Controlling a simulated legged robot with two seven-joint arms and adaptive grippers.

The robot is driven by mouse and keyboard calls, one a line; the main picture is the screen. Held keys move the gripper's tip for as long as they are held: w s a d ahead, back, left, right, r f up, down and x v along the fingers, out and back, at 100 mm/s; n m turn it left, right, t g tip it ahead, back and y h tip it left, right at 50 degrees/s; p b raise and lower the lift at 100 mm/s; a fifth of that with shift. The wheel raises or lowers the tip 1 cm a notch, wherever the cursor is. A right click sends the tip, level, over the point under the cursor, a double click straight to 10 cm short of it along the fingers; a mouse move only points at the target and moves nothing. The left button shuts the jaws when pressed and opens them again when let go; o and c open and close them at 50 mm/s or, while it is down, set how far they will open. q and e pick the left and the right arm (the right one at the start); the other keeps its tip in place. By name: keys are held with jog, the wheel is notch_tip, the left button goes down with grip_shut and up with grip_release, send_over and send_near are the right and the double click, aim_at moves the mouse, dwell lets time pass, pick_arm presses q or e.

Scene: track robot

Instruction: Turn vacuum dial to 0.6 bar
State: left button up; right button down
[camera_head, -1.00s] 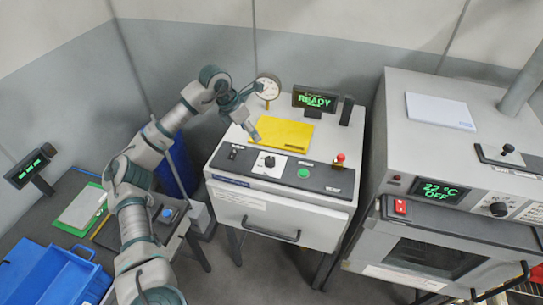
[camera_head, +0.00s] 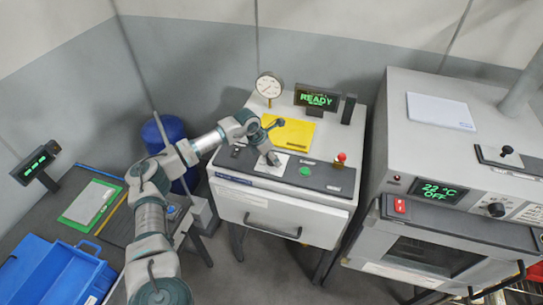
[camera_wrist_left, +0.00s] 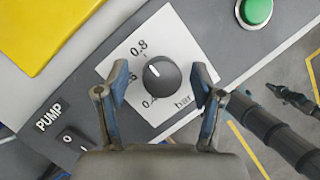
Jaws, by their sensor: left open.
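The vacuum dial (camera_wrist_left: 161,77) is a round black knob with a white pointer line on a white scale plate (camera_wrist_left: 155,28). In the left wrist view the plate shows 0.8 and "bar"; the other numbers are partly hidden by my left finger. The pointer leans up and slightly left, below the 0.8 mark. My left gripper (camera_wrist_left: 160,98) is open, with one finger on each side of the dial and visible gaps to it. My right gripper is not in view.
A green button (camera_head: 306,171) and a red knob (camera_head: 341,157) are right of the plate. A PUMP switch (camera_wrist_left: 68,139) is on the left. A yellow sheet (camera_head: 292,133), a gauge (camera_head: 269,86) and a READY display (camera_head: 317,99) are behind. An oven (camera_head: 440,200) stands right.

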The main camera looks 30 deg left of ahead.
pick_arm(q)
jog(key=c, duration=1.1)
jog(key=shift+c, duration=0.2)
